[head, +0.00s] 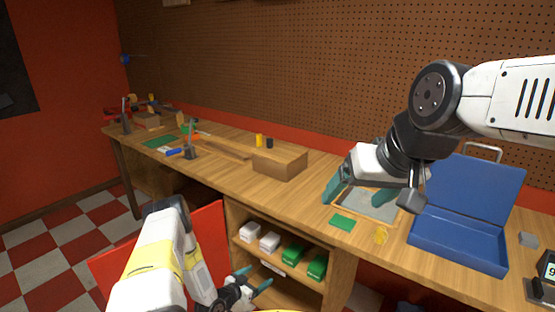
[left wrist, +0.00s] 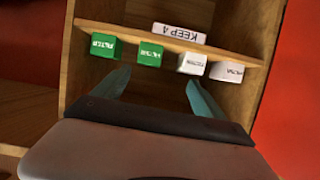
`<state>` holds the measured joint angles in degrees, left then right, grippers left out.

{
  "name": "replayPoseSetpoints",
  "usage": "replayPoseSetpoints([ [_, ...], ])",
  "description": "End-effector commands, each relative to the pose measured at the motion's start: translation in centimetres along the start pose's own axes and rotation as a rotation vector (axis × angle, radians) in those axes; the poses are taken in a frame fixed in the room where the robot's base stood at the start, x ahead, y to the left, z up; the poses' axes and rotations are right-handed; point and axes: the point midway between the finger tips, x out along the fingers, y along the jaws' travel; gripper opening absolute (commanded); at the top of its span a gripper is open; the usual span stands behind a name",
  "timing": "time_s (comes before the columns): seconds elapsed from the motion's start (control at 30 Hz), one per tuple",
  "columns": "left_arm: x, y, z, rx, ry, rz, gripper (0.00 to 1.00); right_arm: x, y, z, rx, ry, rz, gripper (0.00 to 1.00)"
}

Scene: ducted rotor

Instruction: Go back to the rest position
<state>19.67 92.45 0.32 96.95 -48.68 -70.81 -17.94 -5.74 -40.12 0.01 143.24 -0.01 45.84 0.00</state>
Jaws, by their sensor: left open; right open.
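My left gripper (head: 254,283) is open and empty, low in front of the bench beside the open shelf. The left wrist view shows its two teal fingers (left wrist: 155,90) apart, with nothing between them. My right gripper (head: 345,188) is open above the bench top, near the framed grey tray (head: 378,206). Its fingers partly cover the tray's left side, and I cannot tell whether they touch it.
The wooden bench (head: 220,171) runs along the pegboard wall. An open blue case (head: 458,241) stands at the right. A wooden block (head: 279,163) sits mid-bench. The shelf holds green boxes (left wrist: 149,54) and white boxes (left wrist: 192,63).

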Motion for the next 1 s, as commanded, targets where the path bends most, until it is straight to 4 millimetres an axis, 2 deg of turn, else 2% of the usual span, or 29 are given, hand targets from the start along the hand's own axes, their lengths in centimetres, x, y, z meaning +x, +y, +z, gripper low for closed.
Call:
replayPoseSetpoints([
  [0.27, 0.4, -3.9, -4.2, 0.039, -0.066, -0.028, 0.82, 0.0, 0.0, 0.0, 0.000, 0.000, 0.000, 0.82],
  [0.47, 0.1, -7.7, -9.3, 0.069, -0.144, -0.067, 0.82, 0.0, 0.0, 0.0, 0.000, 0.000, 0.000, 0.82],
  [0.57, -0.6, -10.1, -13.4, 0.084, -0.198, -0.101, 0.82, 0.0, 0.0, 0.0, 0.000, 0.000, 0.000, 0.82],
  [0.73, -3.5, -13.3, -21.4, 0.086, -0.296, -0.174, 0.82, 0.0, 0.0, 0.0, 0.000, 0.000, 0.000, 0.82],
  [0.83, -5.8, -14.3, -26.0, 0.071, -0.346, -0.219, 0.82, 0.0, 0.0, 0.0, 0.000, 0.000, 0.000, 0.82],
  [1.0, -10.9, -14.4, -33.2, 0.026, -0.418, -0.289, 0.82, 0.0, 0.0, 0.0, 0.000, 0.000, 0.000, 0.82],
])
